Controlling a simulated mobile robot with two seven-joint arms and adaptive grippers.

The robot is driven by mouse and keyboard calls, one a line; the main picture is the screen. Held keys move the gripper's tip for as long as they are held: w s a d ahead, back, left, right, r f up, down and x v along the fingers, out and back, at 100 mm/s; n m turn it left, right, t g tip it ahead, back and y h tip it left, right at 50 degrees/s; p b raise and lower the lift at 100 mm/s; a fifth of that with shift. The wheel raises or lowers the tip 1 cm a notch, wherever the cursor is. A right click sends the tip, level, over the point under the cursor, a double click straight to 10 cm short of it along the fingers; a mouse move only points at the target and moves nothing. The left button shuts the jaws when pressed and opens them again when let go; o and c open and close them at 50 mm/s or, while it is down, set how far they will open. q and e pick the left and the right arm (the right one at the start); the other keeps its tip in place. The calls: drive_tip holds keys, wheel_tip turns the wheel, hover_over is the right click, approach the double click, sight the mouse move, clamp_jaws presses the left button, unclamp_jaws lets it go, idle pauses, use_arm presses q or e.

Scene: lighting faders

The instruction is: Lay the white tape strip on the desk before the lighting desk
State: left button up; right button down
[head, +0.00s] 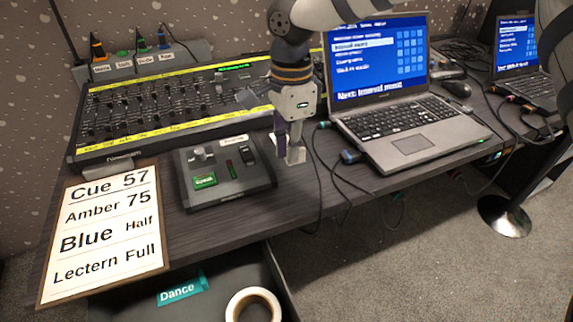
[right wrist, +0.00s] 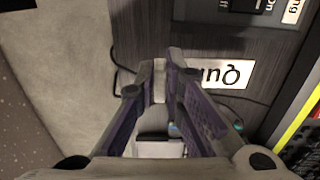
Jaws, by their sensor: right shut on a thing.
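The white tape strip (right wrist: 232,73) shows in the right wrist view with dark lettering, upside down there. One end is hidden at the fingertips of my right gripper (right wrist: 167,70), which is shut on it. In the head view my right gripper (head: 288,150) points down over the desk (head: 330,190), between the small control box (head: 228,178) and the laptop. The strip is hard to make out there, largely hidden by the fingers. The lighting desk (head: 175,105), with black faders and yellow strips, stands behind and left of the gripper. My left gripper is not in view.
The laptop (head: 410,115) stands right of my gripper, with cables (head: 335,165) trailing beside it. A cue board (head: 103,232) lies at the front left. An open drawer (head: 225,262) below holds a tape roll (head: 253,305). Bare desk shows along the front edge.

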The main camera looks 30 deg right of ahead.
drive_tip(key=f, duration=0.1)
drive_tip(key=w+d+f, duration=0.1)
drive_tip(key=w+f, duration=0.1)
drive_tip(key=f, duration=0.1)
drive_tip(key=shift+w+d, duration=0.15)
drive_tip(key=shift+d, duration=0.25)
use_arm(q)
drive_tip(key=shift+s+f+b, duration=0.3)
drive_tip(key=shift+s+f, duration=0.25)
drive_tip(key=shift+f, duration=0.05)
use_arm(e)
drive_tip(key=shift+w+d+f, duration=0.15)
drive_tip(key=shift+f, duration=0.7)
drive_tip(key=shift+w+d+f, duration=0.1)
drive_tip(key=shift+f, duration=0.75)
drive_tip(key=shift+f, duration=0.2)
drive_tip(key=c, duration=1.7)
unclamp_jaws()
wheel_tip(320, 180, up, 12)
drive_tip(key=shift+r, duration=0.25)
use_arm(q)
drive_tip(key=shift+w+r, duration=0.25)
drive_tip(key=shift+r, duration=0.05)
